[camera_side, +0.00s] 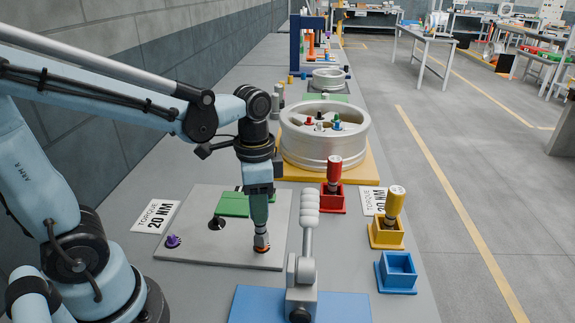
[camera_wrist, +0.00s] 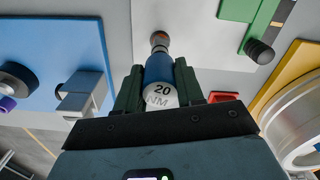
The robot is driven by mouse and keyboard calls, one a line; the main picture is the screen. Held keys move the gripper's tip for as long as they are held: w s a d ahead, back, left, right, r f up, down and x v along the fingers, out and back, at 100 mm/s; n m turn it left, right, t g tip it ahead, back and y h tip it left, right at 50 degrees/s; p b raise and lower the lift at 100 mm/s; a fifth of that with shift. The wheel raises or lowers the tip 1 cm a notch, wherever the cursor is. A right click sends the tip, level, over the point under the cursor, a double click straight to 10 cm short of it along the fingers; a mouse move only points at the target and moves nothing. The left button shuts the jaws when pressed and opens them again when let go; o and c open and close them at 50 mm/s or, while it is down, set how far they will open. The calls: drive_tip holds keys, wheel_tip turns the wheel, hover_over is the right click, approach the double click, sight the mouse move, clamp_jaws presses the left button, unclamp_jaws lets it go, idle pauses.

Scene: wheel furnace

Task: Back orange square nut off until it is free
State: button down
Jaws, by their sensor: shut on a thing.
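My gripper (camera_side: 259,207) is shut on a blue driver (camera_wrist: 158,70) with a white end cap marked 20 NM; the driver stands between both fingers in the wrist view. In the side view the driver points down, and its socket end (camera_side: 262,240) is at the grey plate (camera_side: 205,250). A little orange shows at the foot of the socket, on the plate. The orange square nut is mostly hidden there, so I cannot tell how the socket sits on it or how far the nut is threaded.
A lever clamp (camera_side: 304,270) on a blue base stands just right of the driver. A purple knob (camera_side: 172,241) and green block (camera_side: 234,205) are on the plate. Red (camera_side: 333,201) and yellow (camera_side: 386,235) holders carry drivers; the blue holder (camera_side: 397,272) is empty. A wheel (camera_side: 325,145) stands behind.

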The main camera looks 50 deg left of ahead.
drive_tip(key=shift+f, duration=0.4)
drive_tip(key=c, duration=0.6)
unclamp_jaws()
drive_tip(key=shift+r, duration=0.15)
wheel_tip(320, 180, up, 12)
drive_tip(key=shift+f, duration=0.1)
drive_tip(key=shift+f, duration=6.05)
drive_tip(key=shift+r, duration=0.1)
